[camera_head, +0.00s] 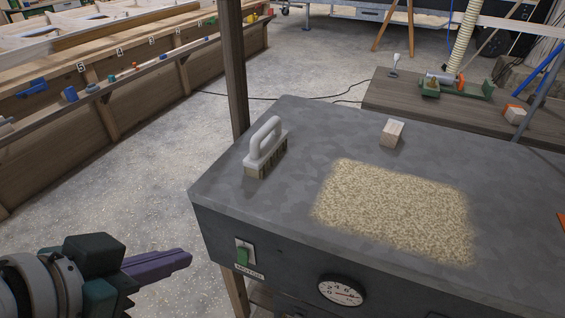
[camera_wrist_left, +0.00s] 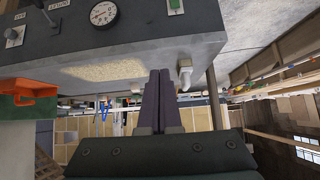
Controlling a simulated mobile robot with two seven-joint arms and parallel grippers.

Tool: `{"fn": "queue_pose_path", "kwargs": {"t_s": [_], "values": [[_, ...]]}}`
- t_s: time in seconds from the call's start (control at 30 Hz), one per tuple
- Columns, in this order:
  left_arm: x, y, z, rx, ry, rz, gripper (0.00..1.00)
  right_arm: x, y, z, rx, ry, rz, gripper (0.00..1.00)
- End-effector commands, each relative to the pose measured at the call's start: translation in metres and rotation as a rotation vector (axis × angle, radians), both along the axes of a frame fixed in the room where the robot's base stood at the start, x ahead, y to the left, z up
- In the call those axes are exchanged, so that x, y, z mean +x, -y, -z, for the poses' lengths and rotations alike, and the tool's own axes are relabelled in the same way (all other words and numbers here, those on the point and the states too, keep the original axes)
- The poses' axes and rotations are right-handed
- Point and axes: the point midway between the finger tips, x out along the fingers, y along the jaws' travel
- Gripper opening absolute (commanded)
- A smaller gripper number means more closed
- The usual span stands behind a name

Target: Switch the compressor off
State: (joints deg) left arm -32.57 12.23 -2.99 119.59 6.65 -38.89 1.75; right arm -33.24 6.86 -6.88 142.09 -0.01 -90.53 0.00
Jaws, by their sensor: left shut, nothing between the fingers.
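A grey metal-topped cabinet (camera_head: 300,120) stands in front of me. On its front face, near the left corner, is a green switch (camera_head: 243,254) on a light plate with a small label under it. The switch also shows at the top of the left wrist view (camera_wrist_left: 175,6), where the scene looks upside down. A round white gauge (camera_head: 340,291) is to its right. My left gripper (camera_head: 184,259) is shut and empty, left of the switch and apart from it, its purple fingers pointing right. I cannot tell which object is the compressor. My right gripper is not in view.
A white-handled brush (camera_head: 265,150), a small wooden block (camera_head: 392,132) and a patch of granules lie on the cabinet top. An orange bracket (camera_wrist_left: 28,88) sticks out from the front. A long wooden bench (camera_head: 60,150) is at left; the floor between is clear.

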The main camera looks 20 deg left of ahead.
Motion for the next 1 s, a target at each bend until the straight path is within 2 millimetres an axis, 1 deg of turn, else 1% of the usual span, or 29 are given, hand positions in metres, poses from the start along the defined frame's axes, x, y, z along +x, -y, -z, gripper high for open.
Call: {"fn": "queue_pose_path", "kwargs": {"t_s": [0.03,0.17,0.2,0.27,0.3,0.37,0.4,0.47,0.5,0.6,0.7,0.8,0.9,1.0], "values": [[0.002,-0.002,0.037,-0.002,0.016,-0.003,0.00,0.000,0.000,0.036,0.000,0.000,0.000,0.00],[0.008,-0.007,0.080,-0.010,0.068,-0.010,0.00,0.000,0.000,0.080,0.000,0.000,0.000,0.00],[0.010,-0.008,0.094,-0.013,0.084,-0.012,0.00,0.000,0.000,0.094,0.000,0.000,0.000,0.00],[0.013,-0.011,0.113,-0.018,0.109,-0.015,0.00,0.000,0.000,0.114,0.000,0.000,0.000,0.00],[0.014,-0.012,0.127,-0.021,0.125,-0.019,0.00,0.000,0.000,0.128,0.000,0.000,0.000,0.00],[0.017,-0.015,0.146,-0.025,0.149,-0.022,0.00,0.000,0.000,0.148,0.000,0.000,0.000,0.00],[0.018,-0.017,0.159,-0.026,0.165,-0.024,0.00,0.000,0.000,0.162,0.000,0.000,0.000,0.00],[0.020,-0.019,0.179,-0.030,0.190,-0.028,0.00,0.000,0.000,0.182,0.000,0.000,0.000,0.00],[0.021,-0.021,0.191,-0.031,0.206,-0.030,0.00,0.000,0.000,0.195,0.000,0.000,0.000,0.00],[0.024,-0.026,0.219,-0.037,0.245,-0.036,0.00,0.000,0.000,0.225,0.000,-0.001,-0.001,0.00],[0.026,-0.029,0.241,-0.042,0.277,-0.042,0.00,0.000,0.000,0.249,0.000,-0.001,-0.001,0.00],[0.027,-0.033,0.255,-0.044,0.301,-0.046,0.00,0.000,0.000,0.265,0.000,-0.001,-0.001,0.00],[0.028,-0.035,0.262,-0.046,0.318,-0.050,0.00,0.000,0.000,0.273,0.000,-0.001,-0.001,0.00],[0.029,-0.036,0.264,-0.046,0.326,-0.050,0.00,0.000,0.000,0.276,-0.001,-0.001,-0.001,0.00]]}}
